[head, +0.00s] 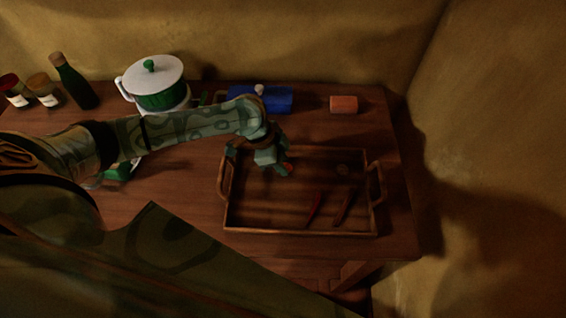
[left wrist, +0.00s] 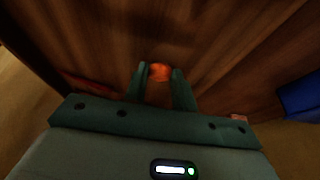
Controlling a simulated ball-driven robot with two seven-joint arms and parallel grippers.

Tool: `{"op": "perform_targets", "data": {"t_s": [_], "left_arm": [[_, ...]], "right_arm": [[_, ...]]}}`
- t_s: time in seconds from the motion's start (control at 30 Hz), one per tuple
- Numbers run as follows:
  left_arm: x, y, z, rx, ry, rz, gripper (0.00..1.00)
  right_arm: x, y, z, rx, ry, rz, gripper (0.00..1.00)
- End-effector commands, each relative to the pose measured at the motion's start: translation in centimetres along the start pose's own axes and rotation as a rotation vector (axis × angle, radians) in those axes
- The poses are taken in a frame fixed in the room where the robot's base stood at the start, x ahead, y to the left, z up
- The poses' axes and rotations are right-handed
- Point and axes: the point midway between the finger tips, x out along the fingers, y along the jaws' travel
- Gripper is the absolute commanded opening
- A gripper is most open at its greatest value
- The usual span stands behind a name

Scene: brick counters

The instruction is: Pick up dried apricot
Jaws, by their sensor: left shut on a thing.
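The dried apricot (left wrist: 159,71) is a small orange piece between the two fingertips of my left gripper (left wrist: 158,76) in the left wrist view. The gripper is shut on it. In the head view the left gripper (head: 279,168) is over the left part of the wooden tray (head: 300,232), and a bit of the orange apricot (head: 288,168) shows at its fingertips. I cannot tell whether the apricot still touches the tray. My right gripper is not in view.
The tray also holds two dark red pods (head: 314,208) and a small round piece (head: 343,169). Behind it are a blue box (head: 278,100) and an orange block (head: 343,104). A green and white pot (head: 158,85), a dark bottle (head: 74,82) and jars (head: 43,90) stand at the back left.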

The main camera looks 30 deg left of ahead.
Motion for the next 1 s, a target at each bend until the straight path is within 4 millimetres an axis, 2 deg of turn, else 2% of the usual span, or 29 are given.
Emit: {"op": "perform_targets", "data": {"t_s": [0.2,0.27,0.4,0.5,0.73,1.0], "left_arm": [[-3.2,0.0,-1.2,0.003,0.001,-0.003,0.05],[-4.6,1.1,-1.1,0.005,-0.001,-0.002,0.05],[-8.8,3.8,-1.2,0.006,-0.001,-0.003,0.05],[-10.7,6.3,-0.5,0.003,-0.003,0.002,0.05],[-13.3,10.7,0.9,0.002,-0.002,0.003,0.05],[-14.3,12.3,1.5,-0.001,0.000,0.000,0.05]], "right_arm": [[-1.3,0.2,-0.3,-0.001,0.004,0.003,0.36],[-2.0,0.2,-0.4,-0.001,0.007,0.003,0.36],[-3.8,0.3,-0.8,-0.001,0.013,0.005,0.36],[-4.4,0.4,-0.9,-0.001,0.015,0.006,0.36],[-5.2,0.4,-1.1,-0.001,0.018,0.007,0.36],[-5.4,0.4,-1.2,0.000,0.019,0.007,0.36]]}}
